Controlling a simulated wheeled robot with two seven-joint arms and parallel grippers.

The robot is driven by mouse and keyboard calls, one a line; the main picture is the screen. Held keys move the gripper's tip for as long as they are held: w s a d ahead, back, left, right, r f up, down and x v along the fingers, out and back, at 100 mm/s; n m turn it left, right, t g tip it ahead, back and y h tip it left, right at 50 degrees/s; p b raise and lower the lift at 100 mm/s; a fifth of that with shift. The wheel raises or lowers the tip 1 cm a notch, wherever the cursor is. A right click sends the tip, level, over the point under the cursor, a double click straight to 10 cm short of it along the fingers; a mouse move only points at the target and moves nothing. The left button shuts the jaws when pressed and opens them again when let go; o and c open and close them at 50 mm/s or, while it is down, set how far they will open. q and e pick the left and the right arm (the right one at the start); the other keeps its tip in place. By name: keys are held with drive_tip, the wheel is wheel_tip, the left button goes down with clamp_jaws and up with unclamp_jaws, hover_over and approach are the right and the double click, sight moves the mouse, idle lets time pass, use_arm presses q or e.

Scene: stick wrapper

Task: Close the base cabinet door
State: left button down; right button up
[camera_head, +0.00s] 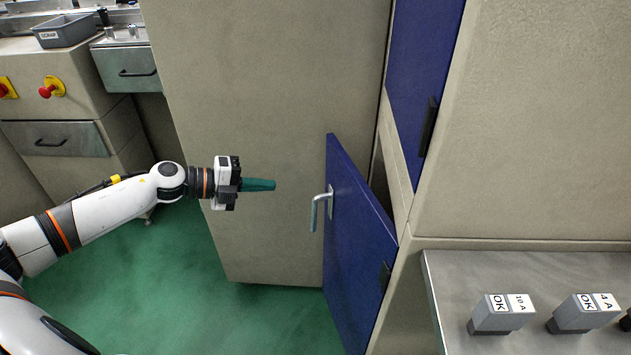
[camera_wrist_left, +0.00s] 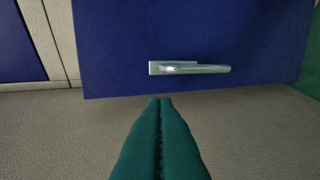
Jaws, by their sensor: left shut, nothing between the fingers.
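The base cabinet door (camera_head: 355,250) is a blue panel standing open, swung out from the beige cabinet (camera_head: 403,150). A metal lever handle (camera_head: 318,210) sits on its face toward my left arm. My left gripper (camera_head: 272,185) is shut and empty, its teal fingers pointing right toward the door, with a gap between them. In the left wrist view the closed fingers (camera_wrist_left: 160,102) show at the bottom, with the blue door (camera_wrist_left: 120,40) and its handle (camera_wrist_left: 190,68) beyond them. My right gripper is not in view.
A tall beige cabinet side (camera_head: 270,100) stands behind my left gripper. A blue upper door (camera_head: 420,80) with a black handle is above. A metal shelf (camera_head: 450,290) with small grey labelled blocks (camera_head: 500,312) lies at right. Green floor (camera_head: 190,270) is clear below my left arm.

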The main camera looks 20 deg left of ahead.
sight(329, 182)
use_arm(q)
drive_tip(key=x, duration=0.7)
drive_tip(key=r+x, duration=0.1)
drive_tip(key=x, duration=0.3)
drive_tip(key=shift+w+d+f+b, duration=0.15)
drive_tip(key=shift+w+d+b, duration=0.15)
drive_tip(key=shift+d+b, duration=0.05)
drive_tip(key=shift+w+d, duration=0.3)
drive_tip(key=shift+d, duration=0.05)
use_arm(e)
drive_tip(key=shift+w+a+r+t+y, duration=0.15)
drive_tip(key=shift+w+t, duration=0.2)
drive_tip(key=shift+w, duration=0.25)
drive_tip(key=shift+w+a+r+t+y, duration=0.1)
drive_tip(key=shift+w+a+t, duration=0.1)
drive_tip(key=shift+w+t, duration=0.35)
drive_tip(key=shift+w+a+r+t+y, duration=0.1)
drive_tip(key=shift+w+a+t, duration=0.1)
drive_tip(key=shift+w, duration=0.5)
